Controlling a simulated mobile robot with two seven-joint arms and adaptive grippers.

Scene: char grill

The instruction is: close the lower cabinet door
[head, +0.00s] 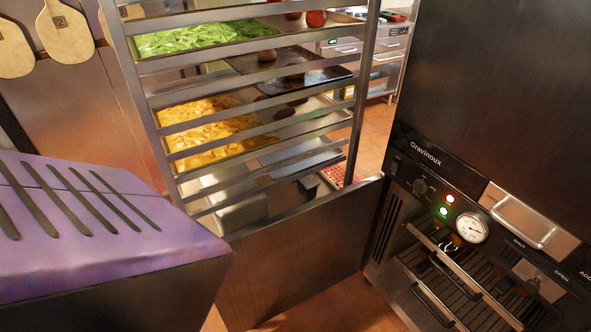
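A dark brown metal panel (300,262) stands upright left of the grill oven (470,205). Its right end meets the oven's left front edge, and it reaches left toward the purple-topped unit. It looks like a cabinet door swung open, but I cannot see a hinge or handle, and its lower part runs out of view. Neither of my grippers is in the head view.
A metal rack (150,110) with trays of green and yellow food stands behind the panel. A purple-topped unit (90,215) with dark slots is at the left. A little orange floor (345,310) is clear between the panel and oven.

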